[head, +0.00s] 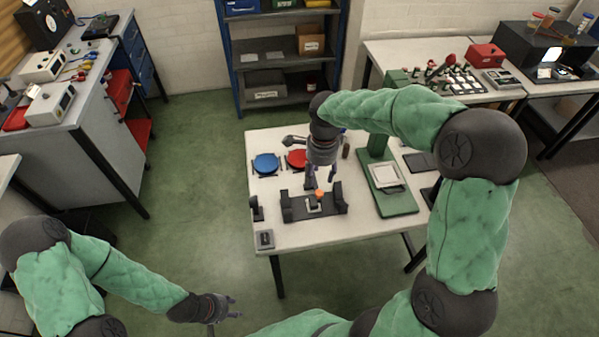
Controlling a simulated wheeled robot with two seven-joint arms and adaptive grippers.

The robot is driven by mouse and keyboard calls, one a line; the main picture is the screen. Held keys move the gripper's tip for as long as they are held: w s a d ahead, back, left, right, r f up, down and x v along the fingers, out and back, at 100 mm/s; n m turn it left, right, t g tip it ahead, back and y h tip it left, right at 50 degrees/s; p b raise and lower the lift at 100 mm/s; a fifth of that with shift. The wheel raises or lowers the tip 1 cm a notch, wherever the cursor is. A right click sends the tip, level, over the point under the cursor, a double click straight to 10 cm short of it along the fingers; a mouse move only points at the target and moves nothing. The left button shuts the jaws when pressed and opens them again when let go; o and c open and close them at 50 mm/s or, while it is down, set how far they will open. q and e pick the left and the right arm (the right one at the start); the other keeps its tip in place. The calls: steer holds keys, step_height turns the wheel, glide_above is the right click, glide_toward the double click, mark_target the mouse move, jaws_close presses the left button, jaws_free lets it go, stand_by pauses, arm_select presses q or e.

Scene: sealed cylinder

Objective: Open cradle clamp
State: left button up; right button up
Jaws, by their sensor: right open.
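A dark cradle (292,211) with raised ends lies near the front middle of the white table. A small clamp with an orange top (319,193) stands at its middle, above a pale grey part. Whether the clamp is open or closed is too small to tell. My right gripper (320,182) points down over the cradle with its fingers apart, close above or beside the orange top; contact cannot be told. My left gripper (235,308) hangs low over the floor in front of the table, away from the cradle, with its fingers apart and nothing between them.
A blue round piece (266,163) and a red one (296,159) lie behind the cradle. A green press-like stand (398,204) is to its right. A small grey box (265,239) sits at the front left corner of the table.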

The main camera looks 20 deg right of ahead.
mark_target(318, 192)
steer(key=shift+m, duration=0.3)
steer(key=f, duration=0.3)
steer(key=f+b, duration=0.1)
steer(key=f, duration=0.5)
steer(key=shift+w+d, duration=0.2)
steer(key=shift+w, duration=0.05)
jaws_close()
